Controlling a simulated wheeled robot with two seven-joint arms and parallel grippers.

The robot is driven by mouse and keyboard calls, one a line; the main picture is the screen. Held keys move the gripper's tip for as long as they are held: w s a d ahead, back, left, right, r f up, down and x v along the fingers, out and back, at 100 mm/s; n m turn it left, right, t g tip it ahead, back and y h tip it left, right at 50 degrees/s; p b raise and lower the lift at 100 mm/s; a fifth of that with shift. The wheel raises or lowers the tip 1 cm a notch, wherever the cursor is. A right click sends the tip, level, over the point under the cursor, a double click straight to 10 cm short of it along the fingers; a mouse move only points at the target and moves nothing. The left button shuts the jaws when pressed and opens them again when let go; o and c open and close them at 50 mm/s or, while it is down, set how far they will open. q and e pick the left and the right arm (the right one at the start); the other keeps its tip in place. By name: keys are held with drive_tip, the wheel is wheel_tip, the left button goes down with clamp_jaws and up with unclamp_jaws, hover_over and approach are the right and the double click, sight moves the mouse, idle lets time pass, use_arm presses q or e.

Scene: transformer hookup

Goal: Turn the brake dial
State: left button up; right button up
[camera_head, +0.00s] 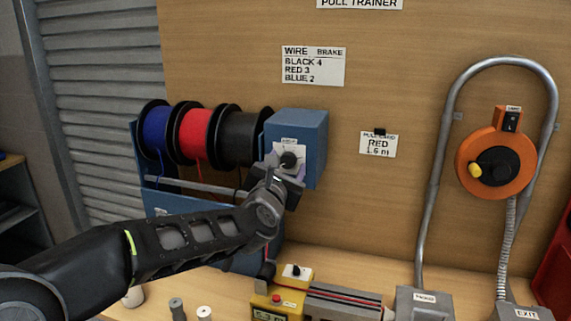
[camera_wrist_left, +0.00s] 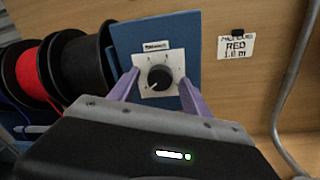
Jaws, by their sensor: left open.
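The brake dial (camera_wrist_left: 160,77) is a black knob with a light pointer mark on a white scale plate. It sits on the front of a blue box (camera_head: 312,140), right of the wire spools. In the left wrist view the pointer is toward the lower left. My left gripper (camera_wrist_left: 160,88) is open, with one purple finger on each side of the dial. I cannot tell whether the fingers touch it. In the head view the gripper (camera_head: 284,172) partly hides the dial (camera_head: 289,160). My right gripper is out of view.
Blue, red and black spools (camera_head: 195,135) hang left of the box. A sign (camera_head: 313,66) reads black 4, red 3, blue 2. A card (camera_head: 378,145) reads red. An orange reel (camera_head: 497,165) and grey conduit stand at right. A yellow meter (camera_head: 277,302) sits on the bench below.

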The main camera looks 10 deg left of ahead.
use_arm(q)
drive_tip(key=shift+c, duration=0.6)
clamp_jaws()
